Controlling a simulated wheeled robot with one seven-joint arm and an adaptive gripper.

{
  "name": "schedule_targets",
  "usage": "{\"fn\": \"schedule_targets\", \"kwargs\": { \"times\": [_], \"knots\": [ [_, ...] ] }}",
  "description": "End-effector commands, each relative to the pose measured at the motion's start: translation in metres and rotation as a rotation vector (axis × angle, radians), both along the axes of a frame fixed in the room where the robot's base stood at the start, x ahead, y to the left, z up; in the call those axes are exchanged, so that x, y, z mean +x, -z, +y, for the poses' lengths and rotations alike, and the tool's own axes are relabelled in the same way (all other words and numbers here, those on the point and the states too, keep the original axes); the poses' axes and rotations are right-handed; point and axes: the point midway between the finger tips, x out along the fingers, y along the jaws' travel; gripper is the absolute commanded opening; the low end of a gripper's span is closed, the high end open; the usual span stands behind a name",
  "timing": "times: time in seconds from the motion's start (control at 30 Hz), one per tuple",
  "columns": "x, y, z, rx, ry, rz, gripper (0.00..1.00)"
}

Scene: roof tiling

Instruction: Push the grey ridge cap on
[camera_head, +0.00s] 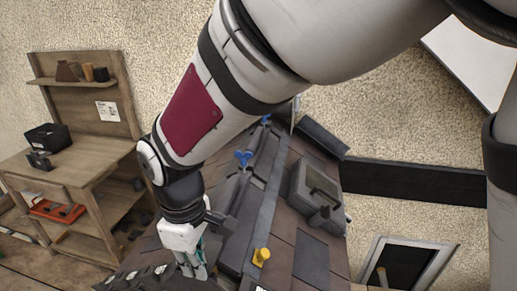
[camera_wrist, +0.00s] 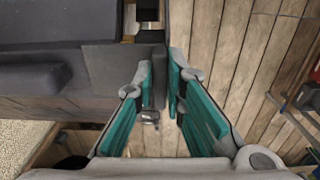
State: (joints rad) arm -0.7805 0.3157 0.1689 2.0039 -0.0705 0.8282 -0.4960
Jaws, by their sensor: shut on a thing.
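My gripper (camera_head: 196,270) is low at the left side of the roof in the head view, pointing down. In the wrist view its teal-padded fingers (camera_wrist: 164,72) are close together on a thin dark grey edge. That edge seems to belong to the grey ridge cap (camera_wrist: 108,68), which extends to the left there. The arm and fingers hide much of the held part. In the head view, grey capping (camera_head: 232,190) runs along the ridge beside my wrist. I cannot tell from these views whether the held cap is seated.
A blue wing-shaped knob (camera_head: 243,158) and a yellow knob (camera_head: 261,257) stand on the ridge. A grey box-like frame (camera_head: 318,190) sits on the brown tiles to the right. A wooden workbench (camera_head: 100,165) stands at the left. Plank flooring (camera_wrist: 245,60) lies below the fingers.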

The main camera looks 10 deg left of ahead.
Motion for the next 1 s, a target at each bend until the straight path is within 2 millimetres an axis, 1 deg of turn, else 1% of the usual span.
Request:
{"fn": "schedule_targets", "kwargs": {
  "times": [0.87,0.9,1.0],
  "knots": [
    [0.0023,-0.0002,0.0001,0.001,-0.001,-0.001,0.00],
    [0.0023,-0.0002,0.0001,0.001,-0.001,-0.001,0.13],
    [0.0023,-0.0002,0.0001,0.001,0.000,-0.001,0.35]
  ]
}}
